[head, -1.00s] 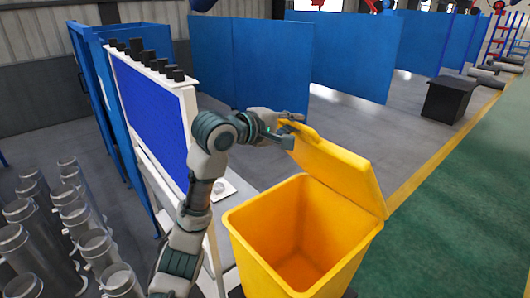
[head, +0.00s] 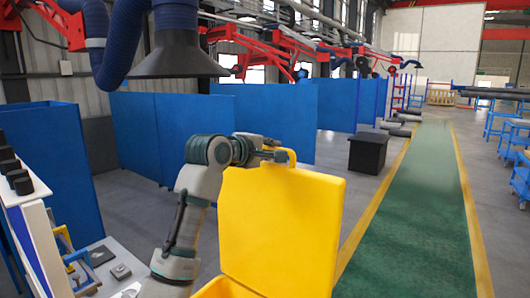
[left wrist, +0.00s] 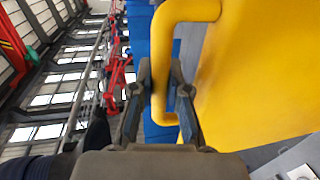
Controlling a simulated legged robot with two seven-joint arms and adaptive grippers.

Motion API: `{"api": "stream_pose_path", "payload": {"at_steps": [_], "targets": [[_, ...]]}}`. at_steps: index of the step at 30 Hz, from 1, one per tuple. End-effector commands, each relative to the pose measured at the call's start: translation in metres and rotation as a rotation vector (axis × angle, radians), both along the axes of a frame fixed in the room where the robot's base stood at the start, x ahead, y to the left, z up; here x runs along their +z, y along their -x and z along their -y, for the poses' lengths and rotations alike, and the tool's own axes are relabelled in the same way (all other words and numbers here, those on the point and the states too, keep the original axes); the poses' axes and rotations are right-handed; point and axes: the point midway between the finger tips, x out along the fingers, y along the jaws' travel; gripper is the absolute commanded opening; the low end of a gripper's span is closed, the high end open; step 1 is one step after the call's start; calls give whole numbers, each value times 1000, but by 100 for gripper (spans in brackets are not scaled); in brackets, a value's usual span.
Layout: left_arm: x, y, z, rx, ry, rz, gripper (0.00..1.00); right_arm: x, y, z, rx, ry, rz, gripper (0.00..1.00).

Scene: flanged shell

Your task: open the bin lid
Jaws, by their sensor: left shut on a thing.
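The yellow bin lid (head: 280,225) stands raised, close to upright, in the head view. The yellow bin (head: 222,289) shows only as a strip of rim at the bottom edge; its inside is mostly out of view. My left gripper (head: 280,156) is at the lid's top edge, at the lid's handle (head: 292,158). In the left wrist view the left gripper (left wrist: 168,90) has its fingers on either side of the yellow handle bar (left wrist: 163,62), shut on it. The lid's face (left wrist: 255,80) fills the right side there. My right gripper is not in view.
A white-framed bench (head: 110,268) with small parts stands at the left. Blue partition panels (head: 270,110) stand behind the bin. A dark extraction hood (head: 178,60) hangs above. A black box (head: 368,152) stands farther back. The green walkway (head: 420,200) at right is clear.

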Motion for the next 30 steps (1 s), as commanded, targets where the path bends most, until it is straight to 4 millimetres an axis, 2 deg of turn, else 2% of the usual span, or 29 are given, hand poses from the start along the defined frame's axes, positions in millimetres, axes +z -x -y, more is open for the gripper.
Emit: {"api": "stream_pose_path", "payload": {"at_steps": [4,12,16,17,18,20,30], "targets": [[-6,-3,7,-8,-4,-12,0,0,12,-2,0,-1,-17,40],[-8,-7,7,-7,-4,-14,0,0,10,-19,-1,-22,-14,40],[-9,-7,7,-6,-4,-14,0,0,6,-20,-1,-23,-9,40],[-9,-7,7,-6,-4,-14,17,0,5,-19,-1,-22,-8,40],[-9,-7,7,-6,-4,-14,27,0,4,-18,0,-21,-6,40],[-8,-7,7,-6,-4,-14,41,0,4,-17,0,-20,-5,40],[-7,-6,5,-4,-2,-12,41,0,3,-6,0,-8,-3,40]]}}
